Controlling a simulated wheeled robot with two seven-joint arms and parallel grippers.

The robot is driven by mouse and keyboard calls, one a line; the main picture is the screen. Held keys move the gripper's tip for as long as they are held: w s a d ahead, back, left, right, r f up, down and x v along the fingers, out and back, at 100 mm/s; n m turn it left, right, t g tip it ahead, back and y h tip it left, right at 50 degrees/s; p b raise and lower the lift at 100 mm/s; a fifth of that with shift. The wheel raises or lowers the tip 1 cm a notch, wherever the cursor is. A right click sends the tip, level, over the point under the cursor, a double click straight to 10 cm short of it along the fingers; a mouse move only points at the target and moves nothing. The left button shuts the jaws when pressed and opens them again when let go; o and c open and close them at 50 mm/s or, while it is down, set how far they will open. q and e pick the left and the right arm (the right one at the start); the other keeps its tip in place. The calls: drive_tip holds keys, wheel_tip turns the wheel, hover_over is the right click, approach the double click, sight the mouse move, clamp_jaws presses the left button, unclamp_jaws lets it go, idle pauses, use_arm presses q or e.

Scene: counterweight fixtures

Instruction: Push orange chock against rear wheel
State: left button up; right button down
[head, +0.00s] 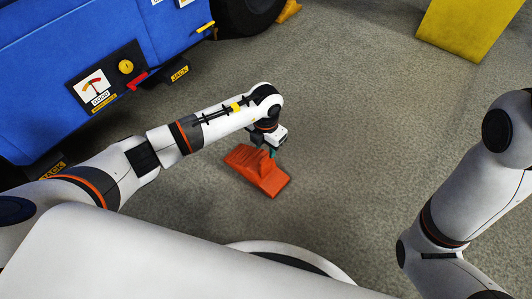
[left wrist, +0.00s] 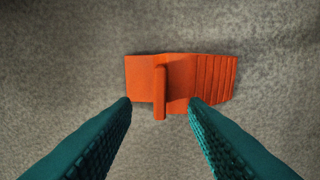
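The orange chock (head: 260,176) lies on the grey floor below my left gripper in the head view. In the left wrist view the chock (left wrist: 215,78) shows from above, with a ribbed slope at its right and an upright handle (left wrist: 160,92) across its middle. My left gripper (head: 270,150) is open. Its two teal fingers (left wrist: 160,102) stand on either side of the handle, apart from it; I cannot tell their exact height over the chock. A dark wheel (head: 247,14) shows at the top of the head view, under the blue vehicle. My right gripper is out of view.
The blue vehicle body (head: 60,70) fills the upper left, with a gauge panel and jack labels. A second orange-yellow chock (head: 288,10) sits beside the wheel. A yellow block (head: 465,25) stands at upper right. The floor between the chock and the wheel is clear.

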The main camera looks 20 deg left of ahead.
sight(266, 158)
use_arm(q)
drive_tip(key=shift+f+b, duration=0.3)
drive_tip(key=shift+f, duration=0.15)
wheel_tip(266, 158, down, 5)
drive_tip(key=b, duration=0.4)
drive_tip(key=shift+r+b, duration=0.1)
drive_tip(key=shift+b, duration=0.2)
drive_tip(key=shift+f+b, duration=0.7)
drive_tip(key=shift+f, duration=0.9)
drive_tip(key=shift+s+f, duration=0.1)
drive_tip(key=c, duration=0.8)
drive_tip(key=shift+d, duration=0.1)
clamp_jaws()
drive_tip(key=shift+s, duration=0.1)
